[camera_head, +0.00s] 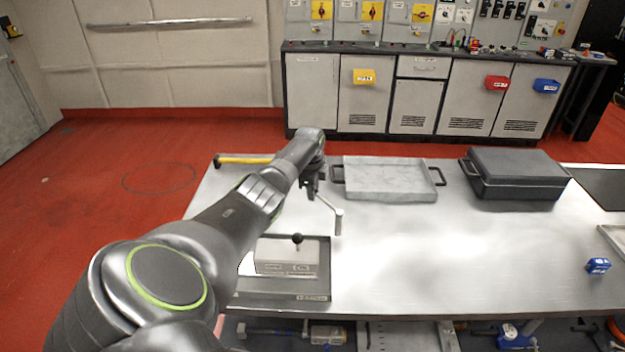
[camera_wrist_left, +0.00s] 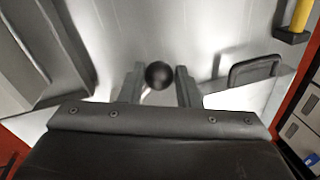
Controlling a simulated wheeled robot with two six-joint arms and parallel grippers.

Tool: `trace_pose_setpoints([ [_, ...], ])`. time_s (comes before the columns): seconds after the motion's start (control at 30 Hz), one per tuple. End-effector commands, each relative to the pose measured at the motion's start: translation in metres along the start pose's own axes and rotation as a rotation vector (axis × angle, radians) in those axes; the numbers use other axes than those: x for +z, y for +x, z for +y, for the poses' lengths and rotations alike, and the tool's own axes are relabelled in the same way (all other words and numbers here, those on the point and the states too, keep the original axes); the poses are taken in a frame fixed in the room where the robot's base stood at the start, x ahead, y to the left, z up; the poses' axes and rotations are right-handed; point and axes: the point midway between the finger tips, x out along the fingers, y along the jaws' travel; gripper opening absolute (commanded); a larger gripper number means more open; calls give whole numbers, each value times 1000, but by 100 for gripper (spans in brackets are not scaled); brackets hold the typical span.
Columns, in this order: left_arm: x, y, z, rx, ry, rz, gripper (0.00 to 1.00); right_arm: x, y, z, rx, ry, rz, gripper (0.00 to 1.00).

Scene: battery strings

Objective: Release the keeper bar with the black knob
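A black ball knob (camera_head: 298,238) stands upright on a short stem on the pale metal box (camera_head: 287,257) at the table's near left. I cannot make out a separate keeper bar there. My left gripper (camera_head: 311,188) is above the table, beyond that box and apart from its knob. A pale cranked rod (camera_head: 338,222) sticks out from the gripper to the right and ends in a thick, downturned piece. In the left wrist view, a black ball (camera_wrist_left: 159,75) with a pale rod sits between the fingers, which appear closed on it. My right gripper is out of view.
The box sits on a dark-edged plate (camera_head: 280,300). A yellow-handled tool (camera_head: 243,160) lies at the far left. The table's middle (camera_head: 440,255) is clear.

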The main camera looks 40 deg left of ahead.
Motion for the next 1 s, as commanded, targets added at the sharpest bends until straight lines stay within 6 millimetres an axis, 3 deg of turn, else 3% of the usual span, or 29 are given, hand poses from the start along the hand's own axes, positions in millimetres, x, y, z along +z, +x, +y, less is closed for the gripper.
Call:
trace_pose_setpoints([
  [0.03, -4, -5, -6, -19, 3, 7, 35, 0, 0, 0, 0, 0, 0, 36],
  [0.17, -3, -5, -5, -16, 2, 6, 50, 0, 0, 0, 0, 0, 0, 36],
  [0.57, -1, -8, -3, -10, 0, 3, 50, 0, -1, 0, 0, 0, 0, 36],
  [0.77, -1, -30, -3, -11, 1, 1, 50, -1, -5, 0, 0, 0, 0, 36],
  [1.0, -2, -70, -4, -13, 2, 2, 50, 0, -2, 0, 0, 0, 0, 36],
])
